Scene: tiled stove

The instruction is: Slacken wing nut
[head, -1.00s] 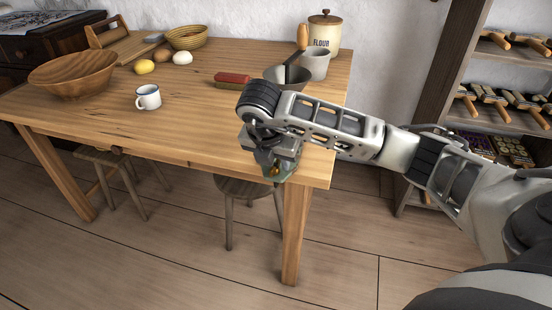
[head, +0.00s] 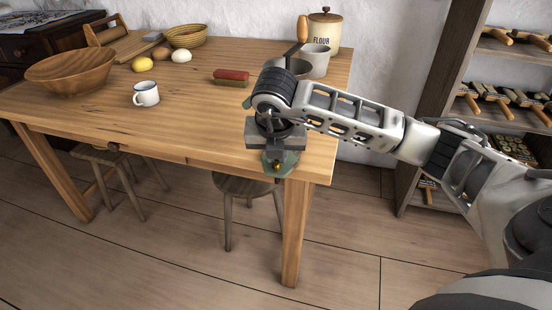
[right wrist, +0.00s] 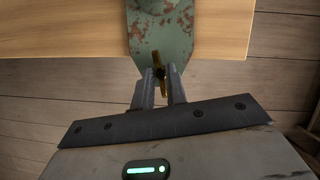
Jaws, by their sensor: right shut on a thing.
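The brass wing nut (right wrist: 160,70) sits on a chipped green metal body (right wrist: 163,28) at the table's edge. In the right wrist view, its wings point roughly up and down the picture. My right gripper (right wrist: 161,86) is shut on the wing nut, one finger on each side. In the head view, the right gripper (head: 276,152) is at the table's front edge near the right corner, with the green body (head: 286,163) showing just below it. My own arm hides much of what stands behind it there. My left gripper is not in view.
Behind my arm stand a wooden handle (head: 303,28), a grey bowl-shaped part (head: 292,67), a grey mug (head: 317,62) and a flour jar (head: 324,33). A stool (head: 240,186) stands under the table.

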